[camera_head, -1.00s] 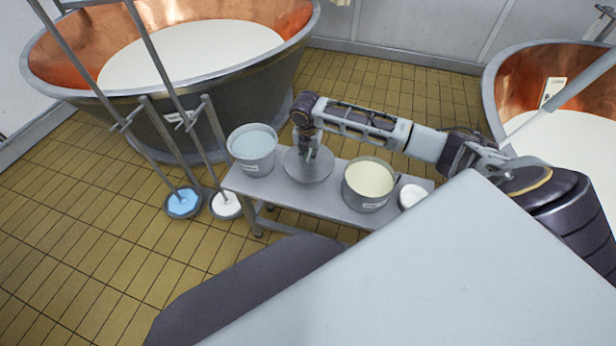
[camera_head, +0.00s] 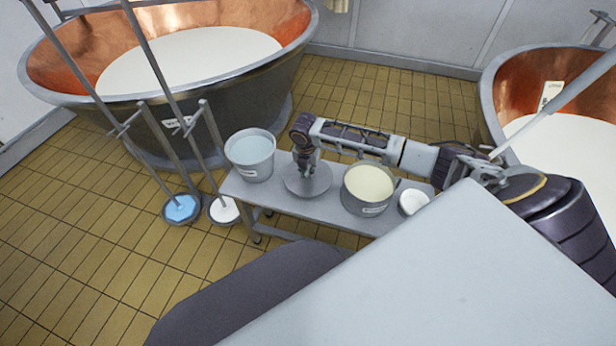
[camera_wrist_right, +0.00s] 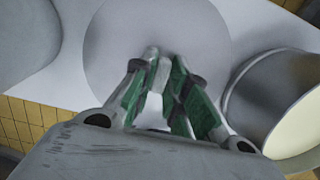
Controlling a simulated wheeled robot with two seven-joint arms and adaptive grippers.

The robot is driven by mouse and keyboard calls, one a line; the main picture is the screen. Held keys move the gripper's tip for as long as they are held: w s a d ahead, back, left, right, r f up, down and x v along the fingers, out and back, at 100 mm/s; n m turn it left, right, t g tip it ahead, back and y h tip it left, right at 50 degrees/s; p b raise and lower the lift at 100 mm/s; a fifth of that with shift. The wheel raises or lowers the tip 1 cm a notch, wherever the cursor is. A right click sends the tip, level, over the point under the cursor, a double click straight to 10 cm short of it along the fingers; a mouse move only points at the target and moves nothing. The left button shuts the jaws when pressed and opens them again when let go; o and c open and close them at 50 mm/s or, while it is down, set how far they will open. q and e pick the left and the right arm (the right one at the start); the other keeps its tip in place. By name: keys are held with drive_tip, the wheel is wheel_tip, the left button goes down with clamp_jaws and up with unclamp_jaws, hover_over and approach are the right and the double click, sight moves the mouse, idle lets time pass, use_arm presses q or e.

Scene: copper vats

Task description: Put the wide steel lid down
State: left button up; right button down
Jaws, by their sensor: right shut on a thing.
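The wide steel lid (camera_head: 312,185) is a round grey disc at the bench (camera_head: 295,204), between two buckets. My right gripper (camera_head: 307,172) comes down over its middle and is shut on the lid's handle, which the fingers mostly hide. In the right wrist view the lid (camera_wrist_right: 120,35) lies flat under the fingers (camera_wrist_right: 160,75). The lid looks level and very near the bench top; I cannot tell for sure whether it touches. My left gripper is not in view.
A bucket of bluish liquid (camera_head: 251,158) stands left of the lid, a bucket of cream liquid (camera_head: 367,190) close to its right. A small white pot (camera_head: 413,202) stands at the bench's right end. Copper vats (camera_head: 60,60) and long-handled tools (camera_head: 181,209) are around.

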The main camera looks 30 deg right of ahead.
drive_tip(key=shift+f, duration=0.6)
drive_tip(key=shift+f+b, duration=0.4)
drive_tip(key=shift+f, duration=0.8)
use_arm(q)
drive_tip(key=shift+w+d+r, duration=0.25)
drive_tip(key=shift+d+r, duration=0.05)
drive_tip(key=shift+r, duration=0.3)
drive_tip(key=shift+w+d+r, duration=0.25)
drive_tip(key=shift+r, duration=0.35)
use_arm(e)
drive_tip(key=shift+f, duration=0.25)
drive_tip(key=shift+f, duration=0.15)
drive_tip(key=c, duration=1.4)
unclamp_jaws()
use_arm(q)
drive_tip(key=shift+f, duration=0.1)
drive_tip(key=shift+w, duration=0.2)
